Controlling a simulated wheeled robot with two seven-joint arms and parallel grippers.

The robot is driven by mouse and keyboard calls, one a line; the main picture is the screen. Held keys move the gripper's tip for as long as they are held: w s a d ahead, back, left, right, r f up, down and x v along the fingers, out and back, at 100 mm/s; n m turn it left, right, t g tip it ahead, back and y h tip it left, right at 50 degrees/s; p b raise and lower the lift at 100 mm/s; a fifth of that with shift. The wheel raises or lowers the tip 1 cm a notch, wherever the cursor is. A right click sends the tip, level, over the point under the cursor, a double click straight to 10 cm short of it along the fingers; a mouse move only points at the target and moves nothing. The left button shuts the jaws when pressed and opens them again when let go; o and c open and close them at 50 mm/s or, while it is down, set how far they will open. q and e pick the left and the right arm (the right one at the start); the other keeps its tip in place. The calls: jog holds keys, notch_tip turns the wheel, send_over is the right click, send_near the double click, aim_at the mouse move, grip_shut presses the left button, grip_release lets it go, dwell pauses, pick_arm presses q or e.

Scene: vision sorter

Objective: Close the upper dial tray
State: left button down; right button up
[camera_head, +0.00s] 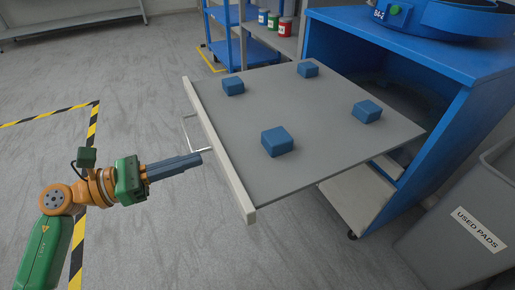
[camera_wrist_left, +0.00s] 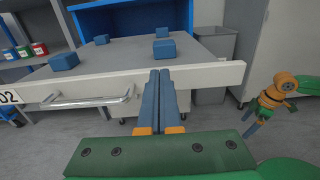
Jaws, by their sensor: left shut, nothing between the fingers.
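The upper dial tray (camera_head: 330,120) is a grey flat tray pulled far out of the blue cabinet (camera_head: 450,110). Its pale front panel (camera_head: 222,160) has a metal wire handle (camera_head: 192,133), also seen in the left wrist view (camera_wrist_left: 88,101). Several blue blocks, one of them the near block (camera_head: 277,142), sit on the tray. My left gripper (camera_head: 200,157) is shut and empty, its fingers pointing at the front panel, beside the handle. In the left wrist view the fingertips (camera_wrist_left: 160,72) overlap the panel; I cannot tell whether they touch. My right gripper (camera_wrist_left: 250,127) shows small at the right.
A grey bin marked USED PADS (camera_head: 465,225) stands right of the cabinet. A lower pale shelf (camera_head: 355,195) shows under the tray. The floor left of the tray is clear, with yellow-black tape.

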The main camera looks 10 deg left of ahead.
aim_at(264, 137)
pick_arm(q)
jog(key=p+x, duration=0.1)
jog(key=x, duration=1)
jog(key=shift+w+d+r, duration=0.15)
jog(key=shift+d+r, duration=0.05)
jog(key=shift+d, duration=0.05)
jog(key=shift+w+d, duration=0.35)
jog(key=shift+d, duration=0.2)
pick_arm(e)
jog(key=shift+s+f, duration=0.25)
jog(key=shift+f, duration=0.85)
